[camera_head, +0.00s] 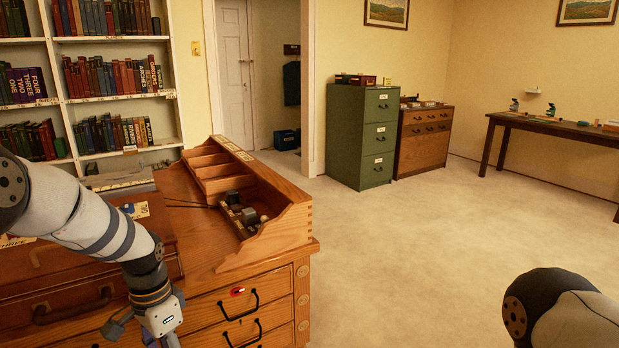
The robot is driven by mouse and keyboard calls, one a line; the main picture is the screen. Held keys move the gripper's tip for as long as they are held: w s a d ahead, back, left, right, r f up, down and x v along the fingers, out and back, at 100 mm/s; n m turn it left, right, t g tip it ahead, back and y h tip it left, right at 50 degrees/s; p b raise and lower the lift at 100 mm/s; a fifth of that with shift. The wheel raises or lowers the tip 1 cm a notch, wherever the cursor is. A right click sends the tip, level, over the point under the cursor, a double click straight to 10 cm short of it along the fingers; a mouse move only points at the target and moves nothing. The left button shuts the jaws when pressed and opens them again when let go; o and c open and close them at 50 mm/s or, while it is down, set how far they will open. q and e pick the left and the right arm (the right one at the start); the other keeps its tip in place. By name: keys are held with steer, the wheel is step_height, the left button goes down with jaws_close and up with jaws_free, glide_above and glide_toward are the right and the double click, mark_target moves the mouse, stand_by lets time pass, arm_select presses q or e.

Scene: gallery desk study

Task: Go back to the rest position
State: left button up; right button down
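My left arm comes in from the left edge and hangs down in front of the wooden desk (225,262). My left gripper (143,336) is low at the bottom edge of the head view, in front of the desk's drawers. Its fingers are partly cut off by the frame edge, so I cannot tell whether it is open or shut. I see nothing held in the part that shows. Only a rounded link of my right arm shows at the bottom right; my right gripper is out of view.
A bookshelf (107,40) stands behind the desk. A green filing cabinet (342,135) and a wooden drawer chest (424,152) stand at the back. A long table (560,127) is at the right wall. The carpet (420,250) between is clear.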

arm_select(q)
steer(key=s+d+f+n+g, duration=0.1)
steer(key=s+d+f+n, duration=0.1)
steer(key=s+f, duration=0.7)
steer(key=s+d+f+n, duration=0.2)
steer(key=s+f, duration=0.4)
steer(key=s, duration=0.7)
steer(key=s+r+n, duration=0.2)
steer(key=s+n, duration=0.1)
steer(key=s, duration=1.6)
steer(key=shift+s+a+n+g, duration=0.15)
steer(key=shift+a+n+g, duration=0.1)
steer(key=shift+n+g, duration=0.05)
steer(key=shift+r, duration=0.1)
